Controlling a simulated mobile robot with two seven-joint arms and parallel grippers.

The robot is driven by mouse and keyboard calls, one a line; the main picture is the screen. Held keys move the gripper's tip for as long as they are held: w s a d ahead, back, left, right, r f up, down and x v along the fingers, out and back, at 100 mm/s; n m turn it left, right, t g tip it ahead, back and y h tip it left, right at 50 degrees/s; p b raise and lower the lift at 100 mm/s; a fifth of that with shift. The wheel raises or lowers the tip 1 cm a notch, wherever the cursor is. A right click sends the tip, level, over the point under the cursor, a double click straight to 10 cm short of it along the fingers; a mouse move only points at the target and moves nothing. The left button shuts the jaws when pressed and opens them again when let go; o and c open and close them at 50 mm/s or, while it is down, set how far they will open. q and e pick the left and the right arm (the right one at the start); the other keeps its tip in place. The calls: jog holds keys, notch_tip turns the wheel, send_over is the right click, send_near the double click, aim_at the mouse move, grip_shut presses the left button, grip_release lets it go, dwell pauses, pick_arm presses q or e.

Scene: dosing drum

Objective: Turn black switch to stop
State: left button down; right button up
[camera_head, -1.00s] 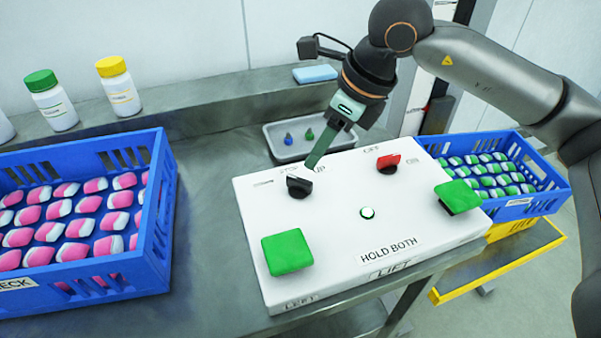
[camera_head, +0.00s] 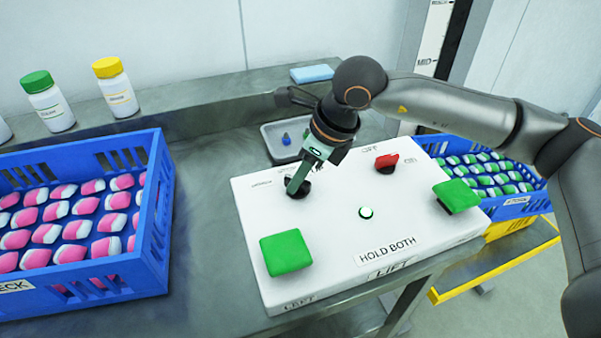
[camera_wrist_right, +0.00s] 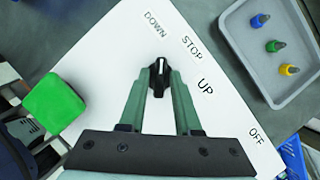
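The black switch (camera_head: 297,187) is a round knob with a bar handle on the white control panel (camera_head: 335,225), at its back left. In the right wrist view the black switch (camera_wrist_right: 159,72) has its white mark pointing roughly toward the DOWN label (camera_wrist_right: 156,24). The STOP label (camera_wrist_right: 192,47) and UP label (camera_wrist_right: 205,86) lie to its right. My right gripper (camera_wrist_right: 161,75) is over the panel, its green fingers apart, one on each side of the switch. Whether they touch it is unclear. In the head view the right gripper (camera_head: 295,190) partly hides the switch. My left gripper is not in view.
The panel also holds a red switch (camera_head: 386,162), a white button (camera_head: 366,212) and two green pads (camera_head: 286,253) (camera_head: 457,195). A grey tray (camera_head: 271,140) stands behind. Blue crates flank the panel, with pink-white packs left (camera_head: 160,215) and green-white packs right (camera_head: 519,208).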

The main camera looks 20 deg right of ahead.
grip_shut()
dwell(0.3)
